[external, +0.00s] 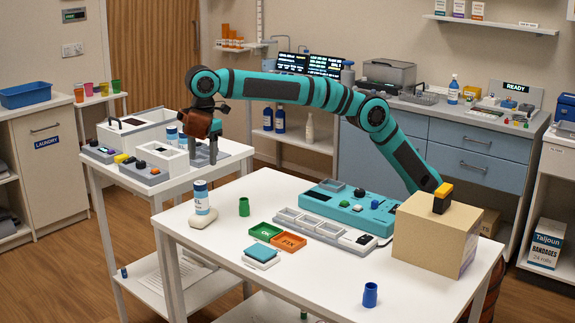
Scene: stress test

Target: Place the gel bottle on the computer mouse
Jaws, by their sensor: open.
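The gel bottle (202,199), white with a blue label and a blue-grey top, stands upright at the left end of the front table. Under it is a rounded whitish object (203,219) that looks like the computer mouse; the bottle appears to rest on it. My gripper (204,160) points down above and slightly behind the bottle's top. It is open, with nothing seen between its fingers, and it appears apart from the bottle. The exact gap in depth cannot be told.
A teal device (345,205), cardboard box (440,235) and blue cup (370,295) are farther right. A side table (222,148) with boxes stands behind my gripper.

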